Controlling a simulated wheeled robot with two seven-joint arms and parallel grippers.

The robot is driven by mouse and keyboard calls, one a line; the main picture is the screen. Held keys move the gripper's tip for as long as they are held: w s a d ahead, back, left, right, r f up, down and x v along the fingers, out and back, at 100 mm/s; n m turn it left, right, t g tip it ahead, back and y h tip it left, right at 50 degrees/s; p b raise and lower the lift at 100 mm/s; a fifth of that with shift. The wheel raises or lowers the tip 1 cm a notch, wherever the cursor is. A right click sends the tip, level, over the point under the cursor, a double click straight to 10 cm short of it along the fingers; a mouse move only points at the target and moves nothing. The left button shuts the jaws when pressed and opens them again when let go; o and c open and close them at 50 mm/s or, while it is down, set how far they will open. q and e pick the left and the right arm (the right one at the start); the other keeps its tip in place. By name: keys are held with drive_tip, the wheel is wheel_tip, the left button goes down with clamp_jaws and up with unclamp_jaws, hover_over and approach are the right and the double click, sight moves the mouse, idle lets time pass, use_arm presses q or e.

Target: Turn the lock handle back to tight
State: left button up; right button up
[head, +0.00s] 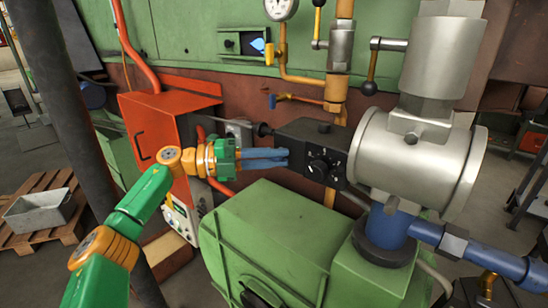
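My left gripper (288,158) reaches in from the left, with its blue fingers close together and pointing right at the black control box (295,134). The fingertips are near the box's left front edge; I cannot tell if they touch it. The box has a round black dial knob (318,169) with pale marks on its front face. A dark rod end (263,130) sticks out of the box's left side. A lever with a black ball (370,88) hangs at the upper right. I cannot tell for certain which part is the lock handle. My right gripper is out of view.
A large silver cylinder (405,160) stands right of the box, above a blue pipe (390,226). A green housing (270,240) fills the space below. An orange cabinet (150,125) stands left. A gauge (280,8) and yellow pipes (300,79) are behind.

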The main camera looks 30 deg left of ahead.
use_arm(q)
drive_tip(key=o, duration=0.4)
drive_tip(key=shift+a+f, duration=0.1)
drive_tip(key=shift+a, duration=0.05)
drive_tip(key=b+v, duration=0.3)
drive_tip(key=v, duration=0.4)
drive_tip(key=shift+w, duration=0.1)
